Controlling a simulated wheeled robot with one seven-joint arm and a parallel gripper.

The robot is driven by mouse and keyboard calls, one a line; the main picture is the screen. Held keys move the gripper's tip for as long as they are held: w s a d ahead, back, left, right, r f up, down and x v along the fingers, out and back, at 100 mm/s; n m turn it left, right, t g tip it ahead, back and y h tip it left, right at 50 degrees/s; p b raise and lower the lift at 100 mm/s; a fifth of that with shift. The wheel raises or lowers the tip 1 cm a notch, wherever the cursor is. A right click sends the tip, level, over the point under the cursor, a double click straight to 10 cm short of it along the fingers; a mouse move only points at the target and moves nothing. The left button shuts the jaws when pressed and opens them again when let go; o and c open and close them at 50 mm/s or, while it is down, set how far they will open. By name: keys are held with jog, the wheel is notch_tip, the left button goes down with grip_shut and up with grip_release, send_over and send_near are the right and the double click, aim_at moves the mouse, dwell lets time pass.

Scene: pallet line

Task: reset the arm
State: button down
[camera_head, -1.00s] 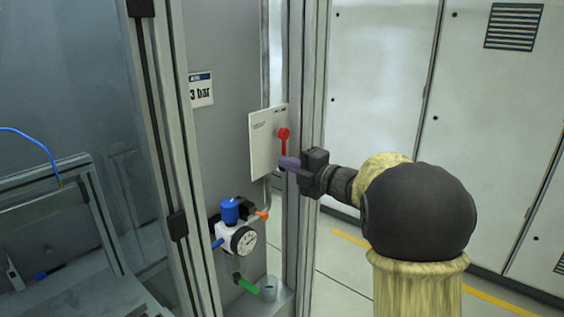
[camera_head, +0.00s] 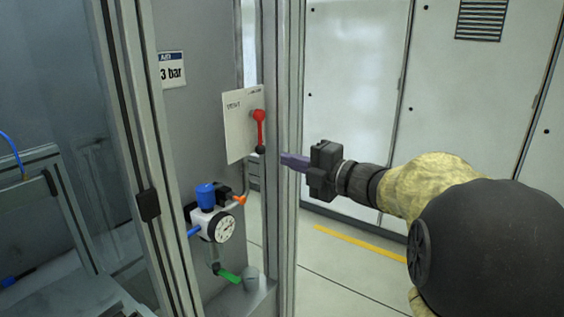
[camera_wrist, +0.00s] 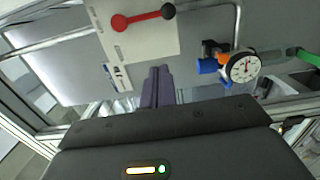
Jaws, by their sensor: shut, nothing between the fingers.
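My gripper (camera_head: 284,160) is shut and empty, its purple fingers pointing left towards the aluminium post in the head view. In the wrist view its shut fingers (camera_wrist: 158,84) point at the grey panel, just below the white plate. The red lever (camera_head: 260,128) with a dark knob hangs down on the white plate (camera_head: 238,125), to the left of my fingertips in the picture. The lever also shows in the wrist view (camera_wrist: 138,19), above my fingers and apart from them.
The aluminium post (camera_head: 287,235) stands close by my fingertips. White cabinets (camera_head: 355,80) stand behind. Floor to the right of the post is clear.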

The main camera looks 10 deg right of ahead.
jog(key=s+d+f+m+g+h+p, duration=0.1)
jog(key=d+f+m+h, duration=0.2)
jog(key=f+m+h, duration=0.45)
jog(key=s+d+f+m+h, duration=0.15)
jog(key=f+m+h, duration=0.25)
jog(key=f+m, duration=0.55)
jog(key=s+a+f+m+g, duration=0.1)
jog(key=s+f+m+g, duration=0.4)
jog(key=s, duration=0.4)
jog(key=s+a+f+m+g+p, duration=0.1)
jog(key=s+a+f+m+g, duration=0.1)
jog(key=s+f+m+g, duration=0.2)
jog(key=s+f, duration=0.3)
jog(key=s, duration=0.2)
jog(key=shift+f+m+g, duration=0.25)
jog(key=shift+m+g, duration=0.15)
jog(key=shift+d+h, duration=0.1)
jog(key=shift+h, duration=0.15)
